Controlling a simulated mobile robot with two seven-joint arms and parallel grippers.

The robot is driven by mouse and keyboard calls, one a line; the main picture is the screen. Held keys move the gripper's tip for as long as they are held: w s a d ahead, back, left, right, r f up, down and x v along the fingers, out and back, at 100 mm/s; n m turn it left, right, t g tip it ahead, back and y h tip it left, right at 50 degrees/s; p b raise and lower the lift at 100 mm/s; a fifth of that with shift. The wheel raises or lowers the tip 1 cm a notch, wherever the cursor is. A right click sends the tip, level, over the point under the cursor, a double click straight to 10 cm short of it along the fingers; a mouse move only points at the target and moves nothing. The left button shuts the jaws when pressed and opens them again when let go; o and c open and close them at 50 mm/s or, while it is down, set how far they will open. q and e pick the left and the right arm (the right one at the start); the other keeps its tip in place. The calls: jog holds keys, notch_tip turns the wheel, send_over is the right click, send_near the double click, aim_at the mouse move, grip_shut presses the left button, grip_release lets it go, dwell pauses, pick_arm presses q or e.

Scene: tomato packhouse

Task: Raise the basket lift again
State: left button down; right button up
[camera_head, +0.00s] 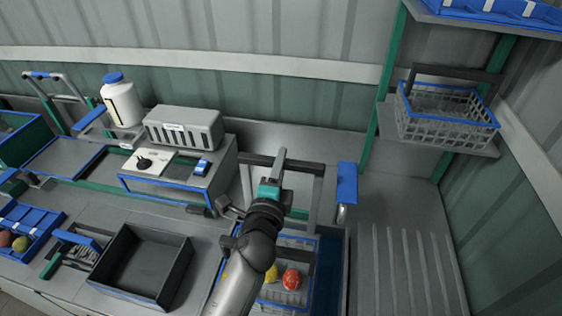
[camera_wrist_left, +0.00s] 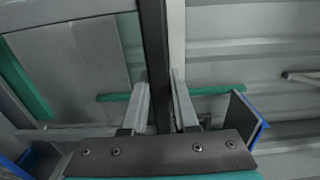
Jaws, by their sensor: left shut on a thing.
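The basket lift shows in the head view as a grey frame with a dark crossbar (camera_head: 305,166) behind the sunken basin. A blue-rimmed basket (camera_head: 305,243) sits low in the basin, with a red and a yellow tomato in it. My left gripper (camera_head: 280,163) reaches over the basket and is shut on the dark crossbar. In the left wrist view the dark bar (camera_wrist_left: 156,50) runs between the two fingers of the gripper (camera_wrist_left: 160,95). My left arm hides part of the basket. My right gripper is not in view.
A control box (camera_head: 180,185) with a knob is on the left. A black tray (camera_head: 143,262) lies in front. A wire basket (camera_head: 445,115) rests on the right shelf.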

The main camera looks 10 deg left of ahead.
pick_arm(q)
jog(key=shift+w+r, duration=0.1)
jog(key=shift+r, duration=0.4)
jog(key=c, duration=0.9)
grip_release()
jog(key=shift+o, duration=1.1)
jog(key=shift+f, duration=0.2)
jog(key=s+b, duration=0.4)
jog(key=s, duration=1.1)
jog(key=shift+s, duration=0.2)
